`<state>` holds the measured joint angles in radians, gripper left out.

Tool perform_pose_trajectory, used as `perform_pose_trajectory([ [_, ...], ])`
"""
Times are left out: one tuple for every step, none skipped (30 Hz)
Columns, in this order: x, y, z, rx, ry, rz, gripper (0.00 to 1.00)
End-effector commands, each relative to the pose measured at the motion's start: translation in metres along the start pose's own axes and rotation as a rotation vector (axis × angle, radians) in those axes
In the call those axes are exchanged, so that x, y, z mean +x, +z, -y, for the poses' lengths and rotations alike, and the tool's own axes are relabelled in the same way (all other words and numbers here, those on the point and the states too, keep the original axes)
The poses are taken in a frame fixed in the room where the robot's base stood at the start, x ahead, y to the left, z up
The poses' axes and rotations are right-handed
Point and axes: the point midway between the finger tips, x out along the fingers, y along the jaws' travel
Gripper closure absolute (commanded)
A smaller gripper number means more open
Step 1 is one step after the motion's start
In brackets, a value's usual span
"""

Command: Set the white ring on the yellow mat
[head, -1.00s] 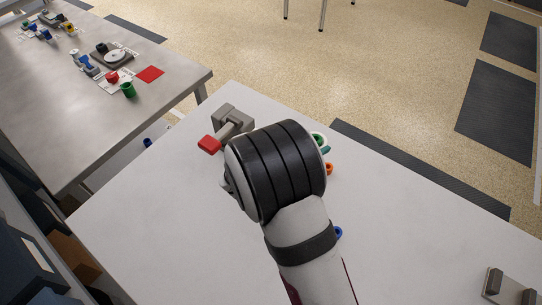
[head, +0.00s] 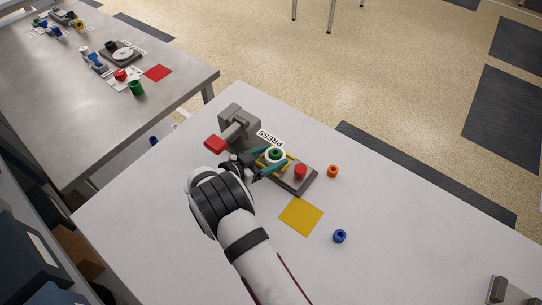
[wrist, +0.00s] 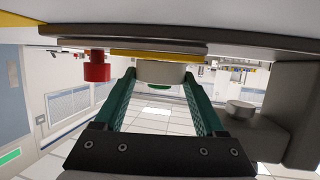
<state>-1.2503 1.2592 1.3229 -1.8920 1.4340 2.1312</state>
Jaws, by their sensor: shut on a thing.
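The white ring (head: 266,157) has a green round piece in its middle and is at the grey press base, between the fingers of my gripper (head: 271,163). My gripper is shut on the ring, with one teal finger on each side. The wrist view also shows the white ring (wrist: 160,72) between the fingertips, close against the base, with a bit of green showing; I cannot tell whether it touches the base. The yellow mat (head: 301,216) lies flat and empty on the white table, in front of the press.
An orange ring (head: 333,171) and a blue ring (head: 340,236) stand right of the mat. The table's front and right are mostly clear.

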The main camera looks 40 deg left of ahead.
Motion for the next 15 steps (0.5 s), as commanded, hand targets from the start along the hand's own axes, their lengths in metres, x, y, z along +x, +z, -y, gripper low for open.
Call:
perform_pose_trajectory([
  [0.0012, 0.0030, 0.0000, 0.001, 0.000, 0.000, 0.83],
  [0.0015, 0.0035, 0.0000, 0.002, 0.000, 0.000, 0.83],
  [0.0014, 0.0033, 0.0001, 0.002, 0.000, 0.000, 0.83],
  [0.0014, 0.0031, 0.0000, 0.002, 0.000, 0.000, 0.83],
  [0.0014, 0.0030, 0.0000, 0.002, 0.000, 0.000, 0.83],
  [0.0014, 0.0030, 0.0000, 0.002, 0.000, 0.000, 0.83],
  [0.0014, 0.0030, 0.0000, 0.002, 0.000, 0.000, 0.83],
  [0.0015, 0.0033, -0.0001, 0.002, 0.000, 0.000, 0.83],
  [0.0019, 0.0043, -0.0001, 0.002, 0.000, 0.000, 0.83],
  [0.0022, 0.0052, -0.0002, 0.001, 0.000, 0.000, 0.83],
  [0.0026, 0.0062, -0.0002, 0.001, 0.000, 0.000, 0.83],
  [0.0029, 0.0070, -0.0003, 0.001, 0.000, 0.000, 0.26],
  [0.0028, 0.0068, -0.0003, 0.001, 0.000, 0.000, 0.21],
  [0.0027, 0.0066, -0.0002, 0.001, 0.000, 0.000, 0.15],
  [0.0027, 0.0066, -0.0002, 0.001, 0.000, 0.000, 0.08],
])
